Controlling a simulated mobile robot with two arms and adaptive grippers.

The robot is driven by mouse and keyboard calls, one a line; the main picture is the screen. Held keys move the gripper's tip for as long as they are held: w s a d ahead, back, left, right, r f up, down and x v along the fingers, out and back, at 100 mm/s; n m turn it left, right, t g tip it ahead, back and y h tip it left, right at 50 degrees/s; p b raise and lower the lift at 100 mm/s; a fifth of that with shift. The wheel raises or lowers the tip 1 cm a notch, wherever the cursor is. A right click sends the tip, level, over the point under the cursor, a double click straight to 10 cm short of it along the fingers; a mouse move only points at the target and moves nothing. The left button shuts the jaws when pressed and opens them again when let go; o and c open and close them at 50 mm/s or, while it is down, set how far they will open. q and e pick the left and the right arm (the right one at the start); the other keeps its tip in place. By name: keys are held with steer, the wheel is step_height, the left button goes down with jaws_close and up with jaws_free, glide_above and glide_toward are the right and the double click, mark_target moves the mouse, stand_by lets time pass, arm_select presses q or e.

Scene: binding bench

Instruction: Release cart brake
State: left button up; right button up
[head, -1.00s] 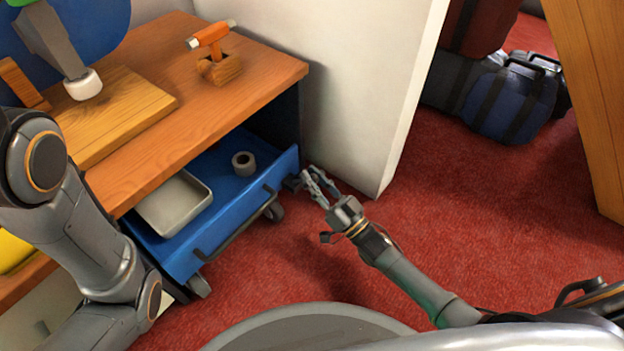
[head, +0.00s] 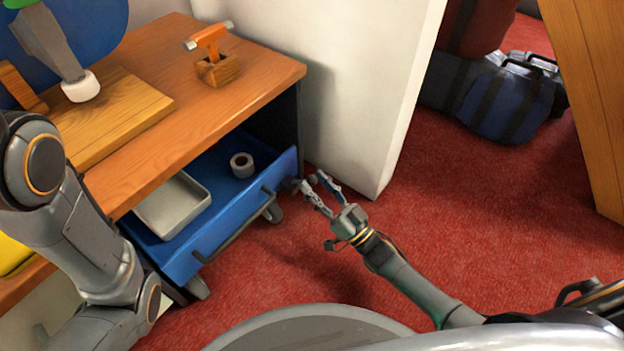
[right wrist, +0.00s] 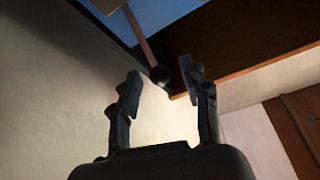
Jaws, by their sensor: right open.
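The cart is a wooden-topped bench (head: 232,101) with a blue tray or drawer (head: 225,232) and dark casters (head: 273,211) below. A small dark part (head: 289,184) sits at the right end of the blue front; I cannot tell for sure that it is the brake. My right gripper (head: 312,186) is open beside it, low over the carpet. In the right wrist view, a thin rod with a dark round knob (right wrist: 160,75) shows ahead of and between the open fingers (right wrist: 160,88), apparently not gripped.
A white panel (head: 365,90) stands close behind the right gripper. A roll (head: 242,164) and a grey tray (head: 172,208) lie in the blue tray. Red carpet (head: 470,210) is clear to the right; bags (head: 510,100) lie behind.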

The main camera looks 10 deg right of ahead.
steer(key=v, duration=1)
steer(key=shift+s, duration=0.1)
